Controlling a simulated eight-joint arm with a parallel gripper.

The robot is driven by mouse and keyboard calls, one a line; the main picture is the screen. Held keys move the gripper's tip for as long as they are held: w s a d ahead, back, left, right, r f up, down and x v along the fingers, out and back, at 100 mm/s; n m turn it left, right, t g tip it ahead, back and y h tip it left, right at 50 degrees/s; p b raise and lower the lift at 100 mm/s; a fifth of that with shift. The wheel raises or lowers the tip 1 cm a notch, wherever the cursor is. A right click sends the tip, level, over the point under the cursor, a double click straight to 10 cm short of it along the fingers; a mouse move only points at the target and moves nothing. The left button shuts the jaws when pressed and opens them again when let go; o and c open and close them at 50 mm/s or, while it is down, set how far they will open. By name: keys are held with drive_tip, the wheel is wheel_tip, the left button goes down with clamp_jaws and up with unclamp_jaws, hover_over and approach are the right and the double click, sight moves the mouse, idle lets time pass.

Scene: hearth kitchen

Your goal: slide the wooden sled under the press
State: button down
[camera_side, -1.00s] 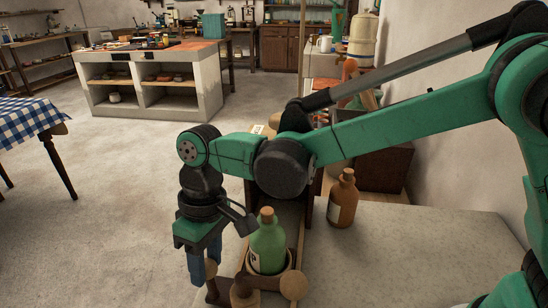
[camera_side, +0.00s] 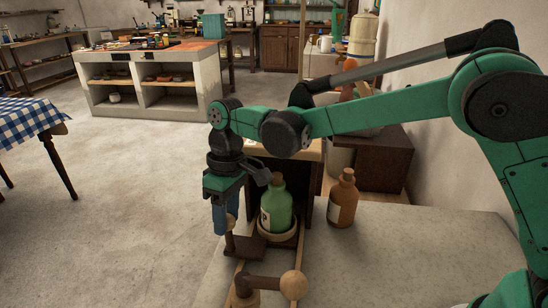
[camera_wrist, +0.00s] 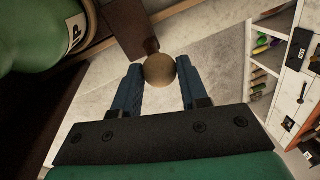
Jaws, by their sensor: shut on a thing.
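The wooden sled (camera_side: 247,248) is a dark wooden plate with an arm on its left and a round knob. It lies in a wooden track and carries a green corked bottle (camera_side: 278,208) upright in a pale ring (camera_side: 278,235). My gripper (camera_side: 224,221) is shut on the round wooden knob, which shows between the blue fingers in the wrist view (camera_wrist: 160,70). The press seems to be the dark frame (camera_side: 312,188) with a pale top at the track's far end. The bottle stands at its front opening; my arm hides part of the frame.
A brown bottle (camera_side: 343,200) stands right of the track on the pale counter (camera_side: 390,250). A crank with a wooden ball (camera_side: 294,285) sits at the near end. A dark box (camera_side: 375,160) stands behind the brown bottle. Open floor lies to the left.

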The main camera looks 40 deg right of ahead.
drive_tip(key=shift+c, duration=2.3)
unclamp_jaws()
